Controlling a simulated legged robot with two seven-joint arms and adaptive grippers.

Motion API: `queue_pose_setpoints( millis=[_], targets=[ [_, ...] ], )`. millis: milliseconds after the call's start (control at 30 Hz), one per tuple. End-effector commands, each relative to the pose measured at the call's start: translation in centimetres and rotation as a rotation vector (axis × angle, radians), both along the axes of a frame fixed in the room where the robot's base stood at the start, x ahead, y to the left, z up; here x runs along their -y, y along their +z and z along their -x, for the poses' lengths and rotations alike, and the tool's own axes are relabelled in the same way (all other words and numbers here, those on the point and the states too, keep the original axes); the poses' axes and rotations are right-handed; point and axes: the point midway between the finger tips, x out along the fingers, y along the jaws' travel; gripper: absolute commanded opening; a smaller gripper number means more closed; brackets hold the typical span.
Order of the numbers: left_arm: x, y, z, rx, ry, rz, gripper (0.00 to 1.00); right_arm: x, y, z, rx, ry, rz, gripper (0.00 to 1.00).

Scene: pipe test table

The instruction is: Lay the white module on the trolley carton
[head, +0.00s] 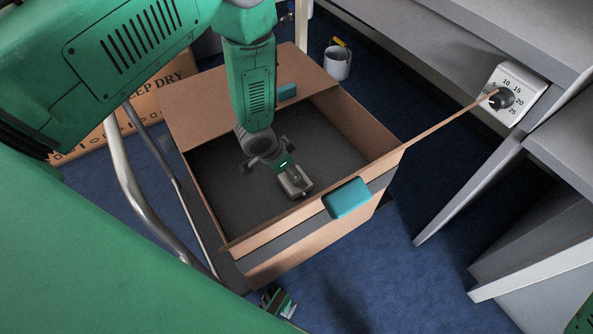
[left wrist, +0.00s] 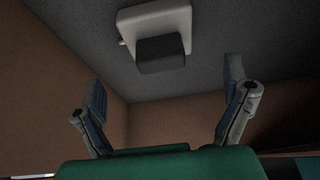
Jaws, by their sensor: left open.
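The open brown carton (head: 365,125) has a dark grey floor and stands beside metal trolley tubes. The white module (head: 295,182), pale with a darker block on it, lies on that floor near the front wall. In the left wrist view the white module (left wrist: 128,22) shows at the top, its dark block facing me. My left gripper (head: 268,160) reaches down into the carton, just behind and left of the module. In the left wrist view my left gripper (left wrist: 165,95) has its fingers wide apart, empty, and clear of the module. My right gripper is not in view.
Teal pieces (head: 348,198) sit on the carton's front and back edges. A thin brown strip runs from the carton's right corner to a dial (head: 505,97) on the grey bench. A curved metal tube (head: 128,180) stands left. A grey mug (head: 337,63) stands behind.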

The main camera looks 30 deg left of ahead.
Motion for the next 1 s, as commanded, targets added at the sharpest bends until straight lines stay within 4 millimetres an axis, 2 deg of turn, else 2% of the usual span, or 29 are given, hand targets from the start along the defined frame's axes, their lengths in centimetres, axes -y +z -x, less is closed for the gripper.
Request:
queue_pose_setpoints(
  millis=[33,100,300,1000],
  targets=[
    [-0.3,1.3,0.3,0.000,0.002,0.000,0.93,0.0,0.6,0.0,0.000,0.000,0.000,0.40],
    [-0.5,2.4,0.8,-0.001,0.002,-0.001,0.93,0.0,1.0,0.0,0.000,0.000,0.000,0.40],
    [-0.9,4.2,1.5,0.000,0.001,0.000,0.93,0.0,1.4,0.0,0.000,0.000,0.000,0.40],
    [-1.0,4.4,1.7,-0.001,0.001,0.000,0.93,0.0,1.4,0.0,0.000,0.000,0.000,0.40]
  ],
)
